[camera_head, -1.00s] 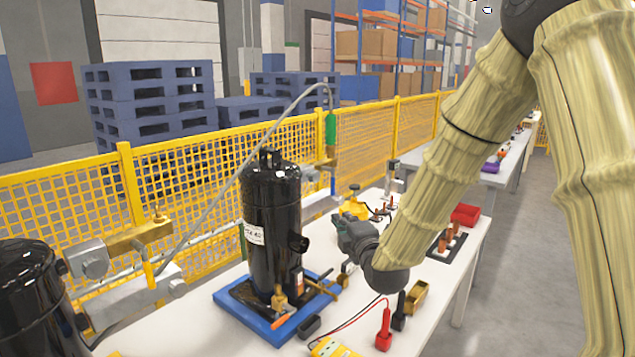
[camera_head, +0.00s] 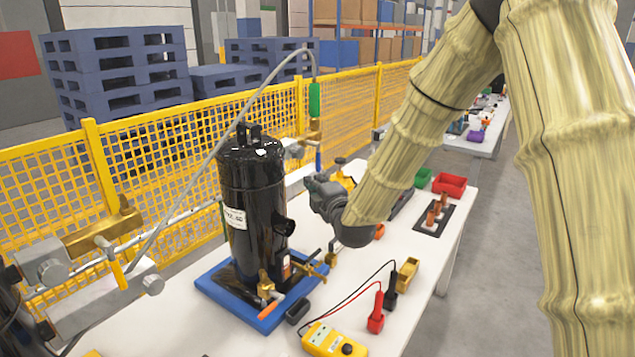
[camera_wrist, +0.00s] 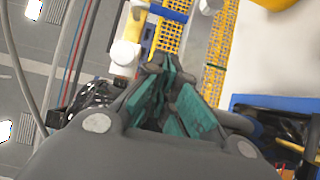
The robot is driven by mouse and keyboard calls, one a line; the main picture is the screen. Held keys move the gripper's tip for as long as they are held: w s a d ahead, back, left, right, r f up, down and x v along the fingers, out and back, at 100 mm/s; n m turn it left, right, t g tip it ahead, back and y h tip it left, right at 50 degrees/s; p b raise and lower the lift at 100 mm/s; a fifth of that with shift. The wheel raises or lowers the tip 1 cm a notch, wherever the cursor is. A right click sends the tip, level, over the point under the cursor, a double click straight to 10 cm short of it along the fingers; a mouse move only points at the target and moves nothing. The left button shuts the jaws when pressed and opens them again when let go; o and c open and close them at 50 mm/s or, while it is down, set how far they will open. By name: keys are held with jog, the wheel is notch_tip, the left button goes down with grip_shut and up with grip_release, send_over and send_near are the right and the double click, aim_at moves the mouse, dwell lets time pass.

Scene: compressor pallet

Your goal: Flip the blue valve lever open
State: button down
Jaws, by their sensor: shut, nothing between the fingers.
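The blue valve lever (camera_head: 318,160) is a thin upright strip below a brass valve (camera_head: 315,130), behind and right of the black compressor (camera_head: 252,205). A green hose grip (camera_head: 315,99) stands above that valve. My gripper (camera_head: 317,190) is just below the lever in the head view; I cannot tell whether they touch. In the wrist view the green-padded fingers (camera_wrist: 166,82) are shut and empty, pointing up the picture. A narrow blue part (camera_wrist: 148,36) shows beyond the fingertips, possibly the lever.
The compressor stands on a blue pallet (camera_head: 208,284) with brass valves at its front. A yellow meter (camera_head: 331,341), red clamp (camera_head: 376,313) and red bin (camera_head: 450,186) are on the white table (camera_head: 400,300). A yellow mesh fence (camera_head: 200,135) runs behind.

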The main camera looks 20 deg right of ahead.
jog(key=w+d+p, duration=0.2)
jog(key=w, duration=0.7)
jog(key=shift+w+r, duration=0.15)
jog(key=shift+r, duration=0.05)
jog(key=shift+d+f+b, duration=0.2)
jog(key=shift+b, duration=0.2)
